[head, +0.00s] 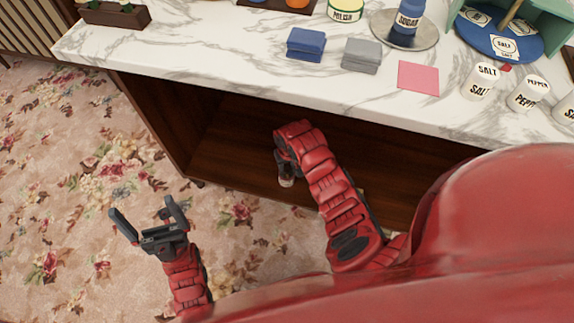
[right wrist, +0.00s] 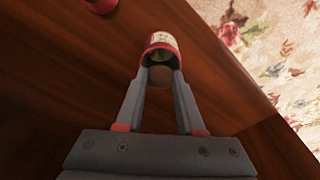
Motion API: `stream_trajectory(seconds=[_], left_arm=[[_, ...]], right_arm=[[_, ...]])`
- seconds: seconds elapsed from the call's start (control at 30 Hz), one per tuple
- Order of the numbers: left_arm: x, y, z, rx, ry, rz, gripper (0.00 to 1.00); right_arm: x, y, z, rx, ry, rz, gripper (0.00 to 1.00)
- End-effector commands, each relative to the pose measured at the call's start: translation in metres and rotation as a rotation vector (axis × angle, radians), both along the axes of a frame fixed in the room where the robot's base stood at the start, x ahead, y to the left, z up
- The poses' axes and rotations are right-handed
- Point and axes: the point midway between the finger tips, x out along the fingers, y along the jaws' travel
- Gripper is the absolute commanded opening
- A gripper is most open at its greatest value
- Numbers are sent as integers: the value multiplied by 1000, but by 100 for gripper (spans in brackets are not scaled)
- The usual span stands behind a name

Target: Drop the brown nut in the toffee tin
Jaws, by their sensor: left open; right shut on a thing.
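Right beyond the fingertips is a small tin with a red rim and a pale label (right wrist: 161,41), which looks like the toffee tin. Its label is too small to read, and the fingers hide part of it. I cannot tell whether the nut touches the tin. My left gripper (head: 148,219) is open and empty over the carpet.
The marble counter (head: 225,70) overhangs the cabinet. A red thing (right wrist: 100,4) shows at the wrist view's top edge. Flowered carpet (head: 70,170) is clear at left.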

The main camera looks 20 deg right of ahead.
Motion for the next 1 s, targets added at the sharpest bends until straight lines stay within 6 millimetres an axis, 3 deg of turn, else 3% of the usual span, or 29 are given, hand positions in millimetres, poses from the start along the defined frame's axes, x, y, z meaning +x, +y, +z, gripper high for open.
stream_trajectory(seconds=[0.77, 0.8, 1.0], left_arm=[[0, 0, 5, 0, 0, 0, 100], [0, 0, 5, 0, 0, 0, 100], [0, 0, 5, 0, 0, 0, 100]], right_arm=[[0, 0, 0, 0, 0, 0, 0], [0, 0, 0, 0, 0, 0, 41], [0, 0, 0, 0, 0, 0, 72]])
